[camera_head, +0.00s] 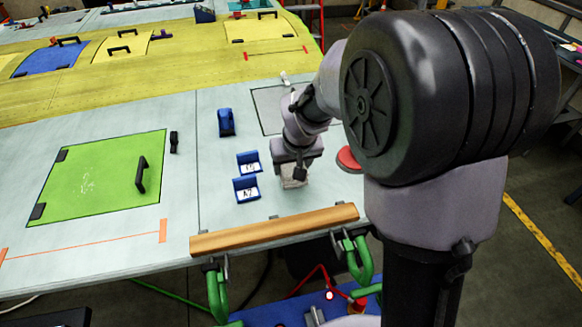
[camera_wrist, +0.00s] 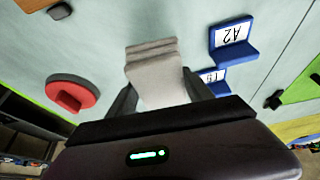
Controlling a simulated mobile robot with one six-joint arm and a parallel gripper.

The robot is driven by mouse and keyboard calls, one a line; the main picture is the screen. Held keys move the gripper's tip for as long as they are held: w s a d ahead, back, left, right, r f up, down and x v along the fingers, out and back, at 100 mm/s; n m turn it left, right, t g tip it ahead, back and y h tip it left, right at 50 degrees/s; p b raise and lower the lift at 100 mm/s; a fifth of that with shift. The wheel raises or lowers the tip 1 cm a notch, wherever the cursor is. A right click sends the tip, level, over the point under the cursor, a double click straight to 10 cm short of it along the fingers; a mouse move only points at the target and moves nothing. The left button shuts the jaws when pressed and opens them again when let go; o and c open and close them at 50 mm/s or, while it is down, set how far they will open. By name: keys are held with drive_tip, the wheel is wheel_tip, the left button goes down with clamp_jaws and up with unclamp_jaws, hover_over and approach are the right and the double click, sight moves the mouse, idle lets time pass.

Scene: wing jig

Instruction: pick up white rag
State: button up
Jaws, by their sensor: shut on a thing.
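The white rag (camera_wrist: 158,80) is a folded, pale grey-white cloth between the two fingers of my gripper (camera_wrist: 160,95) in the wrist view. My gripper is shut on it. In the head view my gripper (camera_head: 293,172) points down over the pale wing surface, with the rag (camera_head: 293,182) showing just below it, partly hidden by the fingers. I cannot tell whether the rag still touches the surface.
Two blue label holders (camera_head: 247,188) stand just left of my gripper, with another blue block (camera_head: 226,122) farther back. A red disc (camera_head: 348,160) lies to the right. A wooden strip (camera_head: 275,230) runs along the near edge, with green clamps (camera_head: 218,290) below.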

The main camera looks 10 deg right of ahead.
drive_tip(key=s, duration=1)
drive_tip(key=s+r, duration=0.1)
drive_tip(key=s, duration=0.4)
drive_tip(key=shift+s+a+r, duration=0.1)
drive_tip(key=shift+a, duration=0.3)
